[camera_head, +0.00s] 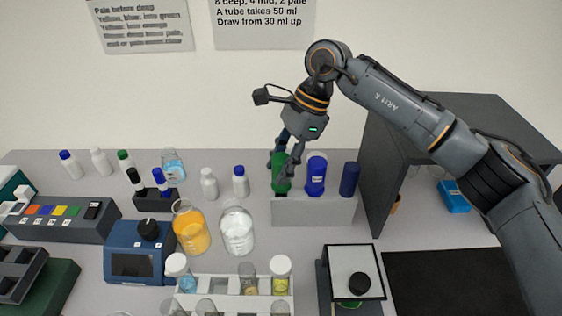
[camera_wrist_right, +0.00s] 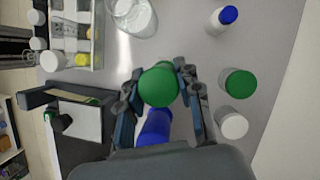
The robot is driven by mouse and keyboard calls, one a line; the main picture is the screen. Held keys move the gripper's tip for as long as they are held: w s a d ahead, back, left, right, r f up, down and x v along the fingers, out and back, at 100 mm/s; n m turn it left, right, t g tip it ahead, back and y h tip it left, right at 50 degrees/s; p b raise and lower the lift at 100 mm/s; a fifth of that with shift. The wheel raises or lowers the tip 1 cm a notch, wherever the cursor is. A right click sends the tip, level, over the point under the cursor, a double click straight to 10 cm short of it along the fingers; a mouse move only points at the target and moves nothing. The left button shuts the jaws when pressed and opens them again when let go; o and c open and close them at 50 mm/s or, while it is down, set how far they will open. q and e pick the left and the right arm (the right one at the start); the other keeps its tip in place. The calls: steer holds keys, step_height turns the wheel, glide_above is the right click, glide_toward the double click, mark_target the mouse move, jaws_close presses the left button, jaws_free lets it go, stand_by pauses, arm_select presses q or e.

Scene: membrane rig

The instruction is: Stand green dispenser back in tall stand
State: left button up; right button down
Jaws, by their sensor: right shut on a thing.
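The green dispenser (camera_head: 280,173) is upright at the left end of the grey tall stand (camera_head: 313,211), beside the blue dispenser (camera_head: 316,176) and a dark blue one (camera_head: 349,180). My right gripper (camera_head: 281,168) reaches down from above and is shut on the green dispenser. Its lower end meets the stand's top edge; I cannot tell how deep it sits. In the right wrist view the green top (camera_wrist_right: 158,86) is between the fingers of my right gripper (camera_wrist_right: 158,80), with the blue dispenser (camera_wrist_right: 155,127) close by. My left gripper is not in view.
White bottles (camera_head: 209,184) and flasks of orange (camera_head: 190,228) and clear liquid (camera_head: 238,232) stand left of the stand. A tube rack (camera_head: 223,284) and a balance (camera_head: 358,262) are in front. A dark grey cabinet (camera_head: 378,170) rises close on the right.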

steer(key=shift+f+b, duration=0.6)
steer(key=shift+f, duration=0.1)
stand_by(0.6)
steer(key=c, duration=0.8)
jaws_free()
steer(key=v, duration=1.2)
